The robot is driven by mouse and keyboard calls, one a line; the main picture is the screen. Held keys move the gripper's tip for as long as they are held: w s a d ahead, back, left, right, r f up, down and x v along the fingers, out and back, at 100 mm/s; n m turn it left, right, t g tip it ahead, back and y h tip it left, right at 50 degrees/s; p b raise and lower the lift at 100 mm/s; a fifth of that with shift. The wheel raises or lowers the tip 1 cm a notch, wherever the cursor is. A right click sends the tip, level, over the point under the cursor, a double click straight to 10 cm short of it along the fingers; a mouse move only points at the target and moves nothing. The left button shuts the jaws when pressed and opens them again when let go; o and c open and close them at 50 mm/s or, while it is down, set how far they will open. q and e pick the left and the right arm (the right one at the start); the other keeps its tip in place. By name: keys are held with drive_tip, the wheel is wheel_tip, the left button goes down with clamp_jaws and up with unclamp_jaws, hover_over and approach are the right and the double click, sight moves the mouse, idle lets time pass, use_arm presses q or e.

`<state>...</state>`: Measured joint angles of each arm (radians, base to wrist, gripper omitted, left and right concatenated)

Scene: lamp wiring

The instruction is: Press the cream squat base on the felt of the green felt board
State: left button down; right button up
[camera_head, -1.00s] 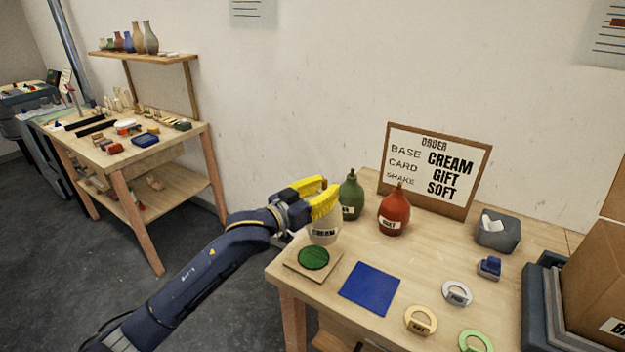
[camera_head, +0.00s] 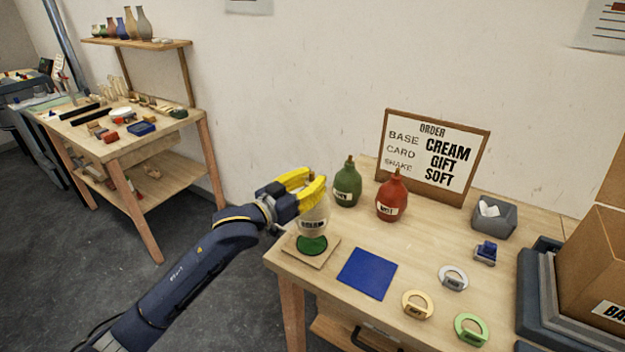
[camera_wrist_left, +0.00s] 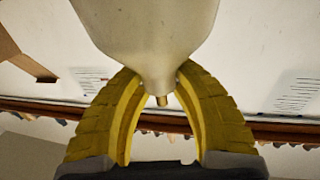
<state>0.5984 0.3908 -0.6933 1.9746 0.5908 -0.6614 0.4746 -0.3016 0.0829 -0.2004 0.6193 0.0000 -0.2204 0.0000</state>
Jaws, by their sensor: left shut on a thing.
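My left gripper (camera_head: 316,184) has yellow fingers and is shut on the neck of the cream squat base (camera_head: 314,221), a pale bottle-like lamp base with a label. In the left wrist view the cream base (camera_wrist_left: 147,40) sits between both fingers (camera_wrist_left: 160,90). The green felt board (camera_head: 297,246) is a tan square with a round green felt (camera_head: 312,245) at the table's near left corner. The base is upright over the rear of the felt and overlaps it in the picture. I cannot tell whether they touch. My right gripper is not in view.
A green base (camera_head: 346,186) and a red base (camera_head: 391,198) stand right of the gripper, before the order sign (camera_head: 433,158). A blue square (camera_head: 367,273) lies beside the board. Several rings, a blue stamp-like item (camera_head: 485,253) and a grey bin (camera_head: 494,219) are farther right.

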use_arm(q)
drive_tip(key=shift+f, duration=2.85)
drive_tip(key=c, duration=1.8)
unclamp_jaws()
clamp_jaws()
drive_tip(key=shift+f, duration=0.15)
